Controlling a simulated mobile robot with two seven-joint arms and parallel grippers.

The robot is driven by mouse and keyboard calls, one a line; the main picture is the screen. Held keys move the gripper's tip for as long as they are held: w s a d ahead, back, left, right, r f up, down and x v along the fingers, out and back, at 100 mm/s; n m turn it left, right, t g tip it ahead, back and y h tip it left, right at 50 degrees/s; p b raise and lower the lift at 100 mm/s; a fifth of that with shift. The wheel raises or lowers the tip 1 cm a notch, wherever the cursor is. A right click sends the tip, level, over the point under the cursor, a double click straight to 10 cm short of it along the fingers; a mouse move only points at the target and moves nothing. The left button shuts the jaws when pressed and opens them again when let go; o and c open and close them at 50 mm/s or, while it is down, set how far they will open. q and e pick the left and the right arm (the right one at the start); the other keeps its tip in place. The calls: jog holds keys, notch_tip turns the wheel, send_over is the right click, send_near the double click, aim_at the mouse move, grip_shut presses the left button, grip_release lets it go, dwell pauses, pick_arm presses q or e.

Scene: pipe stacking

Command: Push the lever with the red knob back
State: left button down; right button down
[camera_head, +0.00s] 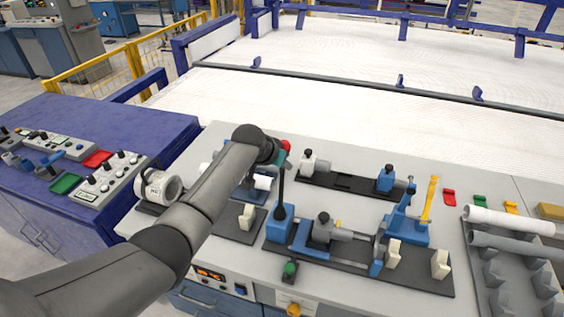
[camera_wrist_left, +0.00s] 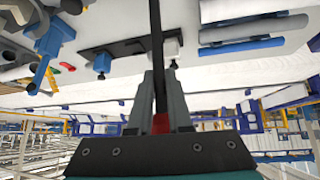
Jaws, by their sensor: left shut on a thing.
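The lever's red knob (camera_head: 286,146) shows at the far end of my left arm in the head view, partly hidden by the gripper. The black lever shaft (camera_head: 281,188) stands nearly upright from a blue block (camera_head: 280,224) on the grey bench. My left gripper (camera_head: 279,157) is shut on the lever at its knob end. In the left wrist view the two grey fingers (camera_wrist_left: 161,92) lie on either side of the dark shaft (camera_wrist_left: 156,35), with the red knob (camera_wrist_left: 161,123) between them near the palm. My right gripper is in neither view.
Blue-and-grey clamp fixtures (camera_head: 325,228) sit right of the lever on a black plate. A second fixture (camera_head: 385,178) stands farther back. A pipe rack (camera_head: 490,270) with pipes is at the right. A white conveyor surface (camera_head: 330,105) lies behind the bench.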

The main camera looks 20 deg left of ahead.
pick_arm(q)
jog(key=shift+w+f+g, duration=0.1)
jog(key=shift+w+g, duration=0.4)
jog(key=shift+w, duration=0.3)
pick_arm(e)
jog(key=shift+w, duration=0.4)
pick_arm(q)
jog(key=c, duration=0.8)
grip_release()
jog(key=shift+w+f, duration=0.1)
jog(key=shift+w, duration=0.05)
jog(key=shift+c, duration=0.2)
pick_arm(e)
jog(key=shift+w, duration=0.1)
pick_arm(q)
jog(key=shift+v, duration=0.8)
jog(key=p+v, duration=0.1)
jog(key=v, duration=1.2)
jog(key=shift+s+r+p, duration=0.25)
jog(key=shift+r+p, duration=0.05)
jog(key=shift+p, duration=0.05)
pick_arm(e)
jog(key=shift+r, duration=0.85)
